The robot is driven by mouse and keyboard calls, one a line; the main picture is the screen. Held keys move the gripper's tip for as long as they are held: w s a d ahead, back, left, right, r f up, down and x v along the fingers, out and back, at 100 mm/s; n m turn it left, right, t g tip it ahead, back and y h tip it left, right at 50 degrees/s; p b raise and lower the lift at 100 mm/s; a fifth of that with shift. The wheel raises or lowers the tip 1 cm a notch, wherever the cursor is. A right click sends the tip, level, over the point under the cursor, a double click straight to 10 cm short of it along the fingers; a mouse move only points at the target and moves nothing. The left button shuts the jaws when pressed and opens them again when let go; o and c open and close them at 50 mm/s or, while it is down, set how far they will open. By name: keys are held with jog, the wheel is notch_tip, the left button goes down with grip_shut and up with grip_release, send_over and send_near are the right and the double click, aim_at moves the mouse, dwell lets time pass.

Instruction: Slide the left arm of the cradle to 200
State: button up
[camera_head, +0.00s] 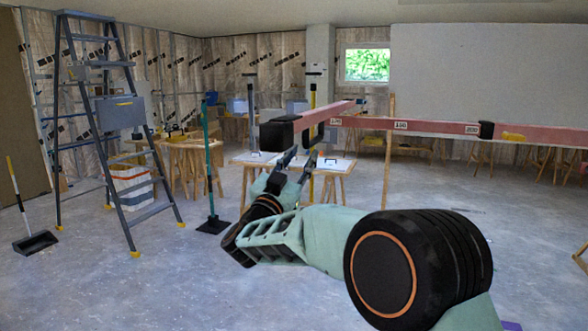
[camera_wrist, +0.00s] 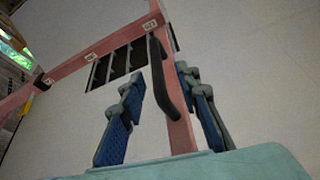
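The cradle's left arm (camera_head: 326,113) is a pink bar with a black end cap (camera_head: 277,135) pointing towards me. It meets the pink cross bar (camera_head: 435,127) at the leftmost of its number labels (camera_head: 335,122). The label farthest right (camera_head: 471,129) seems to read 200. In the wrist view the left arm (camera_wrist: 183,138) carries a long black handle (camera_wrist: 168,80). My gripper (camera_head: 300,158) is open below the arm. In the wrist view its blue-padded fingers (camera_wrist: 163,85) stand on either side of the handle and arm, with gaps visible; whether anything touches is unclear.
A black sleeve (camera_head: 487,130) and a yellow part (camera_head: 513,137) sit on the cross bar at the right. A stepladder (camera_head: 120,115) and a green prop (camera_head: 210,170) stand at the left. Trestle tables (camera_head: 335,164) stand behind my gripper.

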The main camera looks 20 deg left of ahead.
jog(key=v, duration=0.5)
dwell(0.3)
